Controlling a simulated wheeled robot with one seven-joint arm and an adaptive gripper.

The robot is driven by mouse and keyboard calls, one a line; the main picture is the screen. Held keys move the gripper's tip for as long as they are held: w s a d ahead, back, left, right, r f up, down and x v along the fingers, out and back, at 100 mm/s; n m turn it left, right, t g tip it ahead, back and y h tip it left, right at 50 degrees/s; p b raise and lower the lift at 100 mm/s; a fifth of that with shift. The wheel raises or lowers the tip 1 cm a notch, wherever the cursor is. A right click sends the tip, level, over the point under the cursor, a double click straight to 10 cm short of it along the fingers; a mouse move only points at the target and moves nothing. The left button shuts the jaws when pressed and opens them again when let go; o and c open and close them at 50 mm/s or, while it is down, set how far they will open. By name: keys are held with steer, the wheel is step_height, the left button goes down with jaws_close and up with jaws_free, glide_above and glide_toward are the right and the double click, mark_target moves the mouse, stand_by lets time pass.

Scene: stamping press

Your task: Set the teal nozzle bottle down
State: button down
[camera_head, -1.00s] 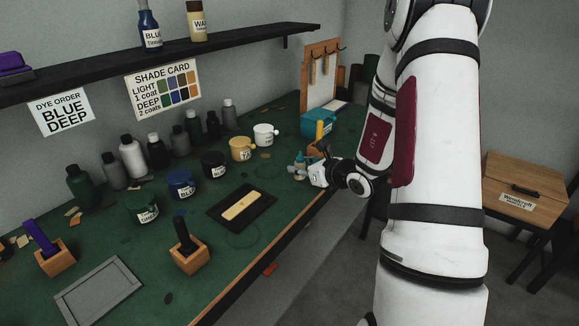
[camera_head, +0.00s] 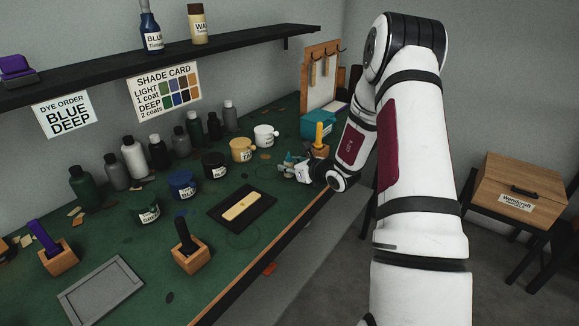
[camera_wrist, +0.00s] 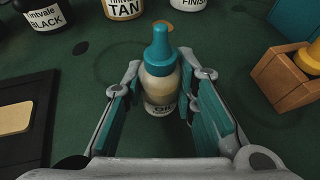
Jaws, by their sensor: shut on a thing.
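The teal nozzle bottle (camera_wrist: 160,75) has a teal tip and a pale body with a dark label partly readable as "OIL". It is upright between the two fingers of my gripper (camera_wrist: 163,108) in the wrist view. My gripper is shut on it. In the head view my gripper (camera_head: 290,168) is low over the green bench top (camera_head: 240,245), and the bottle there is small and mostly hidden. I cannot tell whether the bottle's base touches the bench.
A black tray (camera_head: 215,215) with a tan bar lies left of my gripper. A wooden holder (camera_wrist: 285,82) with a yellow-handled tool stands to the right. Jars, including the TAN jar (camera_head: 242,150), stand behind. Bare green surface surrounds the bottle.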

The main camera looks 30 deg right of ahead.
steer(key=shift+f, duration=0.1)
steer(key=c, duration=1.3)
jaws_free()
